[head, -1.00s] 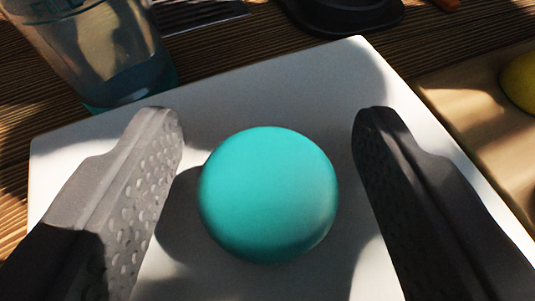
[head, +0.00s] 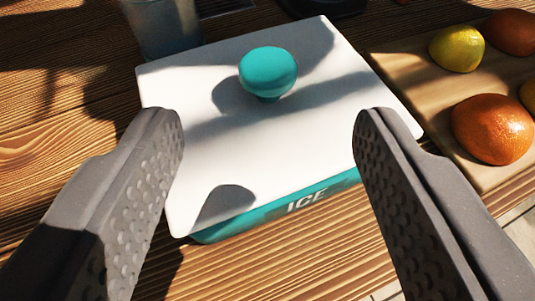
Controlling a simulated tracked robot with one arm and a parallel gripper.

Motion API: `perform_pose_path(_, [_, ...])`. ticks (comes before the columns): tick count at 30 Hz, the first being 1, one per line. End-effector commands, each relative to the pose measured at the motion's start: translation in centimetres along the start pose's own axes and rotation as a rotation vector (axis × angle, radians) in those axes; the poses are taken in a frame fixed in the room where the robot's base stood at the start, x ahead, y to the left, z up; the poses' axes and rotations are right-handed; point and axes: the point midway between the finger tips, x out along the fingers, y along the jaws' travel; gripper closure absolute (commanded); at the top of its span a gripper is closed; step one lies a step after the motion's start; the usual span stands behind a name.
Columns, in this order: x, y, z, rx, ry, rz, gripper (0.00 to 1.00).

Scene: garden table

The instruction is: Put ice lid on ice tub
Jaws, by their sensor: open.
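The ice lid (head: 290,135) is a white square slab with a round teal knob (head: 268,72) on top. It lies over the teal ice tub (head: 265,212), whose front wall shows below the lid's near edge with the word ICE. The lid covers the tub's opening; whether it is seated evenly all round cannot be told. My gripper (head: 268,115) is open and empty. Its two fingers are spread wide on the near side of the knob, above the lid, touching nothing that I can see.
A clear glass (head: 165,28) stands behind the lid's far left corner. A wooden board (head: 410,68) on the right holds a lemon (head: 456,48) and an orange (head: 492,128), with more fruit at the edge. The wooden table (head: 60,150) is clear on the left.

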Motion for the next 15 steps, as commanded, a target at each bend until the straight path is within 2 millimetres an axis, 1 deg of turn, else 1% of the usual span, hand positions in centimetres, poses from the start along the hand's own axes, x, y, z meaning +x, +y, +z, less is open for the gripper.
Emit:
perform_pose_path(1, [-0.6, 0.0, -0.1, 0.000, 0.001, 0.000, 0.47])
perform_pose_path(3, [-1.1, 0.0, 0.0, 0.000, -0.001, 0.000, 0.47])
perform_pose_path(7, [-1.7, 0.0, 0.0, 0.000, -0.001, -0.001, 0.47])
perform_pose_path(9, [-2.1, -0.1, -0.6, 0.001, 0.003, -0.002, 0.47])
perform_pose_path(11, [-2.7, -0.2, -2.0, 0.001, 0.013, -0.006, 0.47])
perform_pose_path(14, [-4.9, -0.6, -6.2, 0.006, 0.041, -0.018, 0.47])
perform_pose_path(15, [-6.2, -0.6, -8.2, 0.006, 0.050, -0.024, 0.47])
